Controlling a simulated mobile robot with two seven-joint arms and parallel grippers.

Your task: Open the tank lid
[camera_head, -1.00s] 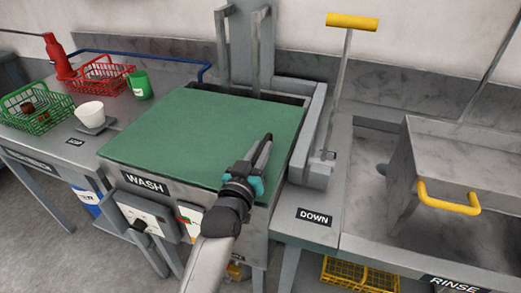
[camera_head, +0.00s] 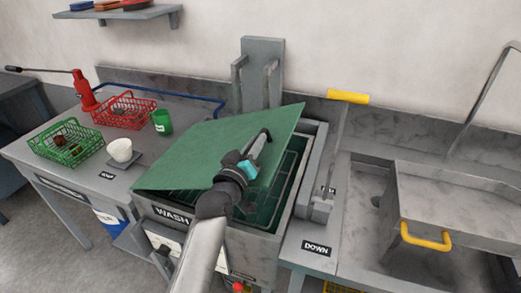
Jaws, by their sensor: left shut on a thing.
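The green tank lid (camera_head: 190,155) is tilted on the WASH tank (camera_head: 172,214), with its right side raised clear of the rim. The tank is partly uncovered on the right, and its dark green inside (camera_head: 290,165) with grid lines shows. My left gripper (camera_head: 265,138) is at the raised right part of the lid and is shut on it. The exact grip point is hidden by the gripper and wrist. My right gripper is not in view.
Red (camera_head: 124,110) and green (camera_head: 65,142) baskets, a white cup (camera_head: 120,149) and a green cup (camera_head: 162,122) stand on the left table. A yellow-topped lever (camera_head: 347,97) stands right of the tank, near the RINSE-side grey cover (camera_head: 445,200).

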